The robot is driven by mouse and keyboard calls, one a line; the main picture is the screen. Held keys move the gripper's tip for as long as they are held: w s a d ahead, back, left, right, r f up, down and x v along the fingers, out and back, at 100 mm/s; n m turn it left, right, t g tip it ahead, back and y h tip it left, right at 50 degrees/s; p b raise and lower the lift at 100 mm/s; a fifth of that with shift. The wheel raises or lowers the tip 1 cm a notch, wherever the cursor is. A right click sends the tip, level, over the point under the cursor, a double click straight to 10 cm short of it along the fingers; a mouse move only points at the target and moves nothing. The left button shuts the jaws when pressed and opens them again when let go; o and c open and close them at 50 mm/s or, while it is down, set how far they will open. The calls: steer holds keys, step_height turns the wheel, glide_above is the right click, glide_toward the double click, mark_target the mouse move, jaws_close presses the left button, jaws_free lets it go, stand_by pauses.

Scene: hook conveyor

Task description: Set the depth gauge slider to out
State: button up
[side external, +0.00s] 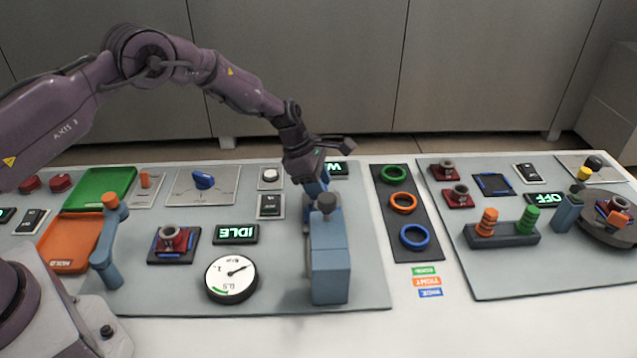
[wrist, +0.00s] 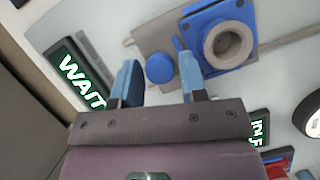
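No part is labelled as the depth gauge, so I cannot be sure which one it is. A tall blue block (side external: 330,268) with a grey knob on top (side external: 326,202) stands near the front of the middle panel. In the wrist view a blue body with a grey ring (wrist: 227,47) sits beside a round blue knob (wrist: 160,68). My gripper (side external: 318,187) is just behind the block, pointing down. In the wrist view its blue fingers (wrist: 158,66) are apart, with the round knob showing between them; contact cannot be told.
A lit WAIT display (wrist: 82,82) is close to my gripper. A round dial (side external: 231,279) and an IDLE display (side external: 236,234) lie left of the block. A dark strip with coloured rings (side external: 404,202) lies right. A blue-grey post (side external: 106,245) stands at left.

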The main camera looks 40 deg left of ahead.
steer(key=shift+c, duration=0.4)
jaws_close()
steer(key=shift+w+a, duration=1.65)
steer(key=shift+a, duration=0.05)
steer(key=shift+o, duration=0.4)
jaws_free()
steer(key=shift+a+r, duration=0.1)
steer(key=shift+r, duration=0.05)
steer(key=v, duration=1.2)
steer(key=shift+r, duration=0.4)
